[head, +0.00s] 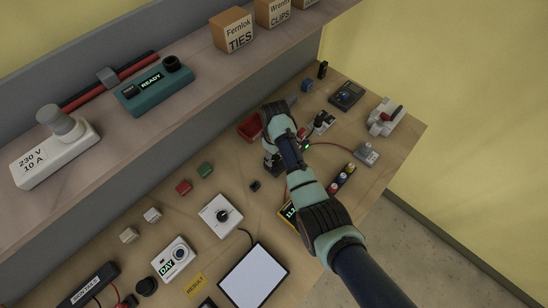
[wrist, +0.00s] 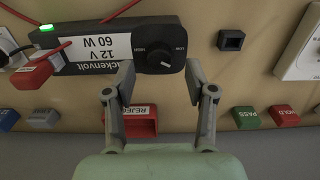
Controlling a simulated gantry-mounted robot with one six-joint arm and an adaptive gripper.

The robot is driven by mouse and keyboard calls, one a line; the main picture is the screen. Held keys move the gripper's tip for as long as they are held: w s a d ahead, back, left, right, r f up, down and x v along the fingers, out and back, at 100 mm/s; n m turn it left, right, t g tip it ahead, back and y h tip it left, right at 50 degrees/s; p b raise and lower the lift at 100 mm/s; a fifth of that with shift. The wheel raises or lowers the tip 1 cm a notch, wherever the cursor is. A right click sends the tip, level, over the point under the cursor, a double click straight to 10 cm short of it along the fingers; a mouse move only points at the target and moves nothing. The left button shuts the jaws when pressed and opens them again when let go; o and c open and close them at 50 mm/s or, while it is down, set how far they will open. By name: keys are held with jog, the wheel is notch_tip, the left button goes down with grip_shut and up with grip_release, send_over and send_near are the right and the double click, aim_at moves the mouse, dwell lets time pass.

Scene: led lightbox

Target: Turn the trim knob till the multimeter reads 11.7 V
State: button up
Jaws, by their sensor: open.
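The trim knob (wrist: 160,59) is a round black knob between HIGH and LOW marks, at the end of a black power supply (wrist: 75,50) labelled 12 V 60 W in the wrist view. My gripper (wrist: 160,78) is open, with one fingertip on each side of the knob. I cannot tell if either finger touches it. In the head view my arm covers most of the supply and the knob. The yellow multimeter (head: 288,213) is partly behind my arm. Its display seems to start with 11; the remaining digits are hidden or too small.
A red REJECT bin (wrist: 143,126) lies close beside my fingers. A small black square socket (wrist: 231,40) and green PASS (wrist: 245,117) and red HOLD (wrist: 284,115) blocks are nearby. Red leads cross the bench. A shelf (head: 190,95) overhangs the bench's back.

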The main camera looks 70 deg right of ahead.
aim_at(275, 161)
jog(key=shift+f, duration=1.6)
grip_shut()
jog(key=shift+m, duration=0.3)
jog(key=m+p, duration=0.1)
jog(key=m, duration=0.2)
jog(key=shift+r, duration=0.1)
jog(key=shift+m+p, duration=0.4)
jog(key=shift+m, duration=1.7)
